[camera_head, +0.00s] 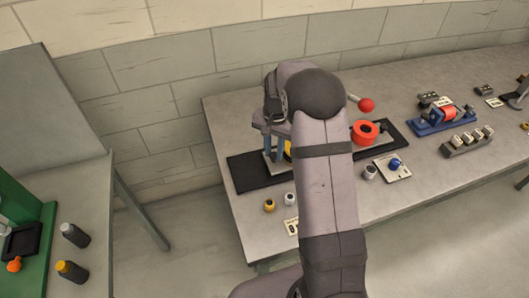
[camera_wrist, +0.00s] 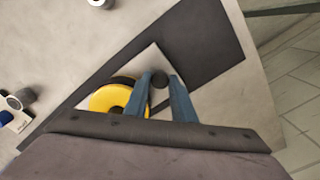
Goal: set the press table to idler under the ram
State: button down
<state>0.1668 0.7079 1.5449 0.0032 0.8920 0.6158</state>
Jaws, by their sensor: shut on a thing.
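My gripper (camera_head: 275,150) is over the left part of a black base plate (camera_head: 247,178), its blue fingers pointing down. In the wrist view, the fingers (camera_wrist: 160,80) are shut on a small dark round knob (camera_wrist: 160,78). The knob stands at a pale grey plate (camera_wrist: 183,103) on the black base. A yellow wheel (camera_wrist: 105,99) with a dark part lies beside the fingers. A red-orange ring (camera_head: 365,130) sits on the right part of the base, near a lever with a red ball (camera_head: 366,105). My arm hides the middle of the base; I cannot tell which part is under the ram.
A blue fixture with a red roller (camera_head: 447,116) and a grey block with several pegs (camera_head: 467,141) stand to the right. A white plate with a blue knob (camera_head: 394,166) and small pieces, including a yellow one (camera_head: 269,205), lie in front.

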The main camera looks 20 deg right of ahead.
jog(key=d, duration=0.6)
jog(key=shift+a, duration=0.1)
jog(key=shift+r, duration=0.1)
jog(key=c, duration=1.5)
grip_release()
jog(key=shift+r+b, duration=0.95)
jog(key=shift+r, duration=2.7)
